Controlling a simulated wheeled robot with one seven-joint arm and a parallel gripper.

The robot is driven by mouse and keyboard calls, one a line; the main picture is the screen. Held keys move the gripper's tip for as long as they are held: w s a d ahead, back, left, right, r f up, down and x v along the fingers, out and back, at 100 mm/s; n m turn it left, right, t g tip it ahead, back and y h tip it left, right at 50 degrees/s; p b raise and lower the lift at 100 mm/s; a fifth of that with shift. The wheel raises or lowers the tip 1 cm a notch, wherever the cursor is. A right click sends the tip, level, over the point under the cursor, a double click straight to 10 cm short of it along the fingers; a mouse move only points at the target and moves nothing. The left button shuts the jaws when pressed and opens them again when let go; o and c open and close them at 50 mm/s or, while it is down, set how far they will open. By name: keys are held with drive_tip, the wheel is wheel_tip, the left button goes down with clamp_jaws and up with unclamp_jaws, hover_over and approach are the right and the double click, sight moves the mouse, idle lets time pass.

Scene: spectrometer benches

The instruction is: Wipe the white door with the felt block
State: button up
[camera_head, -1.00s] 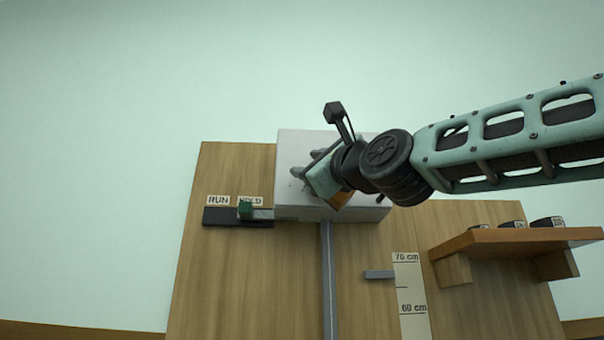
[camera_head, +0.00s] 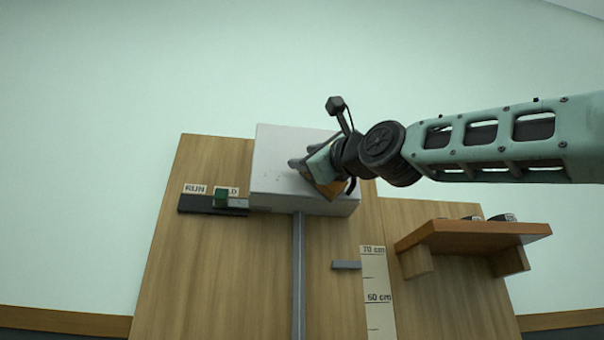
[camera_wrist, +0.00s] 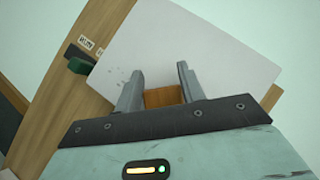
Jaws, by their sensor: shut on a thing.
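The white door (camera_head: 275,150) is the front of a pale box high on a wooden board. It fills the middle of the wrist view (camera_wrist: 215,55). Small grey specks show on its left part in the wrist view (camera_wrist: 120,83). My gripper (camera_head: 298,160) is in front of the door, near its middle, with its fingers pointing towards it. In the wrist view its two grey fingers are shut on the orange-brown felt block (camera_wrist: 162,97). The block's far face is hidden, so I cannot tell whether it touches the door.
A dark slide with a green knob (camera_head: 220,197) and RUN label sits left of the door. Below are a grey vertical bar (camera_head: 299,270), a small grey ledge (camera_head: 346,265) and a height scale (camera_head: 376,290). A wooden shelf (camera_head: 470,236) with dark round items juts out at right.

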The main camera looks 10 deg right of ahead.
drive_tip(key=shift+w+a+r+p, duration=0.1)
drive_tip(key=shift+a+r+p, duration=0.05)
drive_tip(key=shift+a+p, duration=0.55)
drive_tip(key=shift+a+r+p, duration=0.1)
drive_tip(key=shift+a+p, duration=0.45)
drive_tip(key=shift+a, duration=0.15)
drive_tip(key=shift+a+f+p, duration=0.2)
drive_tip(key=shift+a+p, duration=0.4)
drive_tip(key=shift+p, duration=0.05)
drive_tip(key=shift+w+a+r+p, duration=0.1)
drive_tip(key=shift+a+r+p, duration=0.05)
drive_tip(key=shift+a+p, duration=0.75)
drive_tip(key=shift+a+f+p, duration=0.2)
drive_tip(key=shift+a+p, duration=0.55)
drive_tip(key=shift+a, duration=0.4)
drive_tip(key=a+p, duration=0.2)
drive_tip(key=a, duration=0.2)
drive_tip(key=s, duration=0.6)
